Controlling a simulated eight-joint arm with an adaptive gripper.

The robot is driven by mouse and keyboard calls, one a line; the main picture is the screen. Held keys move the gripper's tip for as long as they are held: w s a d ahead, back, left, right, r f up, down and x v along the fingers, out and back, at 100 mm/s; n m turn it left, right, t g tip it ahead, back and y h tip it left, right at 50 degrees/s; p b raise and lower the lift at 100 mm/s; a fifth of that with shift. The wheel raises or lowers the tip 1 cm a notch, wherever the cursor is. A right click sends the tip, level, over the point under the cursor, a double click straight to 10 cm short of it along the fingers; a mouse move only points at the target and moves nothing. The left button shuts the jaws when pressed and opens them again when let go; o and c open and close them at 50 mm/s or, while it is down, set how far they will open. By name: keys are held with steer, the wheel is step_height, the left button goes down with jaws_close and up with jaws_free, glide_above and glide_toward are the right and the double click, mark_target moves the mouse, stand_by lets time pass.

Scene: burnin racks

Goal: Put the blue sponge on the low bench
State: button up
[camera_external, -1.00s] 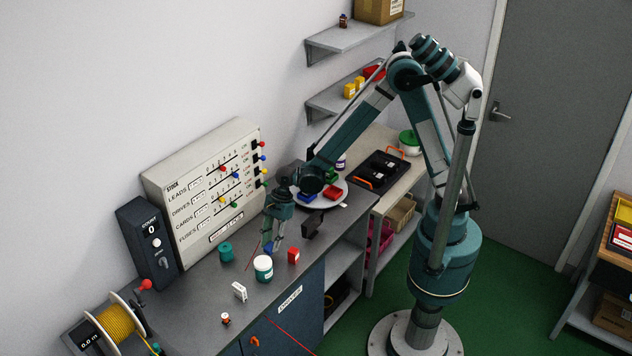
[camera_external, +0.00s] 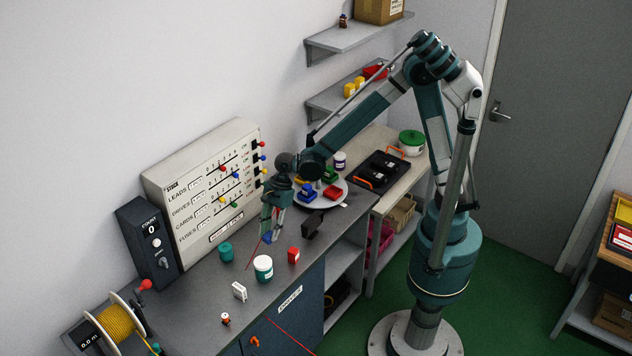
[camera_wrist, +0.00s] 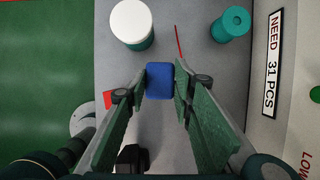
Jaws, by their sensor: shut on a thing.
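The blue sponge (camera_wrist: 160,80) is a small rounded block between the two fingertips of my gripper (camera_wrist: 161,84) in the wrist view, touched on both sides. In the external view my gripper (camera_external: 268,232) points down over the grey counter, with a bit of the blue sponge (camera_external: 266,238) showing at its tips. The sponge appears a little above the counter. A pale-topped bench (camera_external: 378,145) adjoins the counter's far right end and looks to be the low bench.
Near my gripper stand a white-lidded teal jar (camera_external: 263,269), a teal spool (camera_external: 226,252) and a red box (camera_external: 293,255). A round plate (camera_external: 339,190) holds coloured blocks. A black tray (camera_external: 381,171) covers much of the bench; a green pot (camera_external: 411,139) stands behind it.

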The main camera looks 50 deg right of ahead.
steer(key=shift+d, duration=0.15)
stand_by(0.7)
